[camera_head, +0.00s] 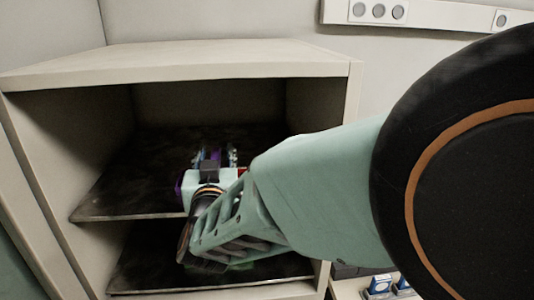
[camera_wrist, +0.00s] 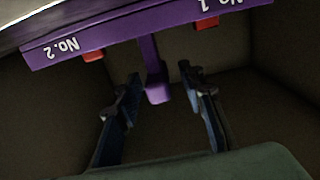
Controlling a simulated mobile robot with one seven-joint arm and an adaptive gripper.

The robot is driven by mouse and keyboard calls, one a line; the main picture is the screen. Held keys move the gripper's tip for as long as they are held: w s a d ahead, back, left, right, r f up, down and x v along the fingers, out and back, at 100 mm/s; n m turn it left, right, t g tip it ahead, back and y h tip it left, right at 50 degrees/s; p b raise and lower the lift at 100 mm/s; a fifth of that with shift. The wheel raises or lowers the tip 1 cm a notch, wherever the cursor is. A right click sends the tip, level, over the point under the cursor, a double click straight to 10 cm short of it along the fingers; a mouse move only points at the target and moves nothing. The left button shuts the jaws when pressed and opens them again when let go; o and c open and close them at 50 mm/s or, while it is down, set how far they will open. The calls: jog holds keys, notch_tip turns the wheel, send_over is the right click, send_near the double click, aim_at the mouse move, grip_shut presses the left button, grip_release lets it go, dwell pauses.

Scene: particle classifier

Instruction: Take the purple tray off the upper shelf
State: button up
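The purple tray (camera_wrist: 120,32) spans the top of the wrist view, its front edge marked "No. 2" and "No. 1", with red pieces on it. A purple handle (camera_wrist: 155,80) juts from that edge. My gripper (camera_wrist: 159,74) is open, with one finger on each side of the handle and a visible gap to both. In the head view my gripper (camera_head: 213,158) reaches into the cabinet over the upper shelf (camera_head: 130,193). Only small purple bits of the tray show there; my wrist and arm hide the rest.
The cabinet (camera_head: 180,66) has a top board and side walls close around my arm. A lower shelf (camera_head: 150,274) lies beneath. Blue-and-white items (camera_head: 380,285) stand low at the right. The left of the upper shelf is clear.

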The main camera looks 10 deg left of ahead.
dwell(0.3)
grip_shut()
jog(key=shift+r, duration=0.15)
